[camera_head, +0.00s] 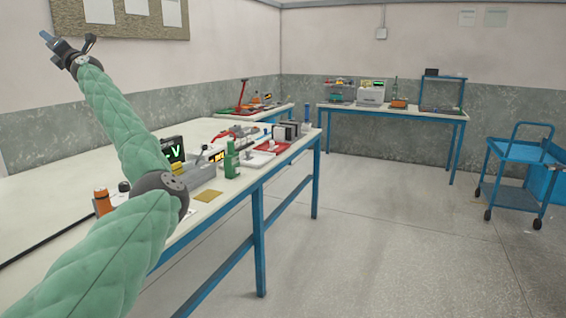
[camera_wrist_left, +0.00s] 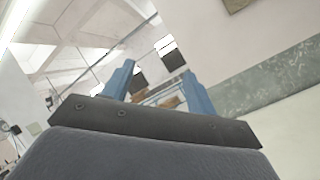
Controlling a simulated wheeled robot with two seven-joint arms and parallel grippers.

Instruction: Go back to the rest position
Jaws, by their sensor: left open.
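My left gripper (camera_head: 67,46) is raised high at the upper left of the head view, well above the workbench and in front of the wall. Its arm comes up from the lower left in a green sleeve. In the left wrist view its two blue fingers (camera_wrist_left: 158,88) stand apart with nothing held between them; behind them are the wall and ceiling. My right gripper shows in neither view.
A long white workbench (camera_head: 60,205) with blue legs runs along the left. It holds a green bottle (camera_head: 231,160), an orange container (camera_head: 102,201), a red tray (camera_head: 285,157) and instruments. A blue cart (camera_head: 520,150) stands at right. The floor between is clear.

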